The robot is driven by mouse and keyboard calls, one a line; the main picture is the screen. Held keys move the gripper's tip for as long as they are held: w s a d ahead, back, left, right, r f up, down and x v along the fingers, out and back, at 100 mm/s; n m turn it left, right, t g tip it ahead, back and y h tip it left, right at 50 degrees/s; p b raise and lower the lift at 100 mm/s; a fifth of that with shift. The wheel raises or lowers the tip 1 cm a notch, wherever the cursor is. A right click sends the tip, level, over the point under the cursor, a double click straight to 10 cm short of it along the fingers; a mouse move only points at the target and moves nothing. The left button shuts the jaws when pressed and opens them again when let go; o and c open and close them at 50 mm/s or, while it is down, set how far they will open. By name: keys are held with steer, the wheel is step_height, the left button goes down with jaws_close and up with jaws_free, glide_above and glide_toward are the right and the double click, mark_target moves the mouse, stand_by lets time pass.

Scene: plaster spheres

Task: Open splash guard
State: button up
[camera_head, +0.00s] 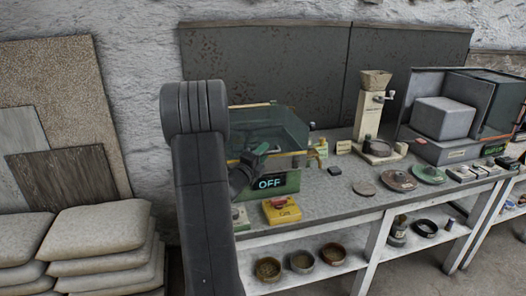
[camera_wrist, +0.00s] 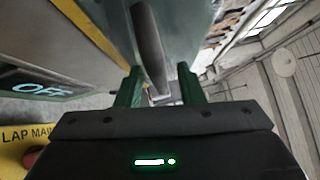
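The splash guard (camera_head: 284,125) is a clear, teal-tinted box with brass-coloured edges on the lapping machine at the left of the bench. The machine's green base (camera_head: 284,184) carries a display reading OFF (camera_head: 270,183). My gripper (camera_head: 262,153) is at the guard's front, partly hidden by my arm. In the wrist view, its two green fingers (camera_wrist: 160,70) are apart, with a dark grey bar (camera_wrist: 149,35) between them. The bar looks like a handle, and a gap shows at the right finger. I cannot tell whether the left finger touches it.
A yellow box (camera_head: 283,210) with a red button, marked LAP MAIN in the wrist view (camera_wrist: 22,135), sits at the bench's front edge. A hand-cranked grinder (camera_head: 372,115) and several discs stand to the right. Bowls (camera_head: 302,261) are on the shelf below. Stacked sacks (camera_head: 95,245) lie left.

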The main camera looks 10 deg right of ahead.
steer(key=shift+w+d, duration=0.15)
jaws_close()
steer(key=shift+r, duration=0.1)
